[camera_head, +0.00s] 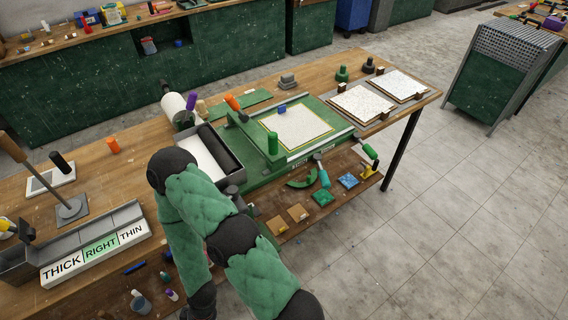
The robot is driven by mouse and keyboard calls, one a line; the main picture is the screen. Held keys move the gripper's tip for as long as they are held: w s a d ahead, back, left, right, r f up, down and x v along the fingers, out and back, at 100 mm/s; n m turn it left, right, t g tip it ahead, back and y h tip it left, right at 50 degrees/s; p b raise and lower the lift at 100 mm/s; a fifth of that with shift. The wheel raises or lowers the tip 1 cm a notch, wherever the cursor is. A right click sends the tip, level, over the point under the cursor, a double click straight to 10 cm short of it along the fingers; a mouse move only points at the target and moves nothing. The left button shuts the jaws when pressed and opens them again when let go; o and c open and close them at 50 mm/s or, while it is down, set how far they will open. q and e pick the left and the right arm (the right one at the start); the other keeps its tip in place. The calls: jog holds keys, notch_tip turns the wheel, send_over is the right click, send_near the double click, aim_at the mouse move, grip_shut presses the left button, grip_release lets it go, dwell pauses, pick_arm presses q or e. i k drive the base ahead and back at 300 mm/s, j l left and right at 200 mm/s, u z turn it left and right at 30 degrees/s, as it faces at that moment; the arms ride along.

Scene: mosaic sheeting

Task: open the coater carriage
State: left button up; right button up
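The green coater frame (330,151) lies on the wooden bench, with a white sheet (297,128) framed in yellow on its bed. What looks like the coater carriage (249,134) is a green bar across the bed's left part. An orange handle (232,102) stands at its far end and a green knob (273,143) at its near end. I cannot tell whether the carriage is open or closed. One of my green padded arms fills the lower middle and bends near the grey tray; its gripper is out of sight. The other gripper is not in view either.
A grey tray (237,179) with a dark roller sits left of the coater. A thickness sorting box (96,245) stands at the lower left. Two speckled sheets (361,104) lie at the right. A lower shelf (339,197) holds small coloured items.

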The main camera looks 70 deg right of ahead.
aim_at(254, 128)
jog(key=k+z, duration=0.1)
jog(key=z, duration=0.25)
jog(key=k+j+z, duration=0.1)
jog(key=z, duration=0.3)
jog(key=k+z, duration=0.1)
jog(key=z, duration=1.2)
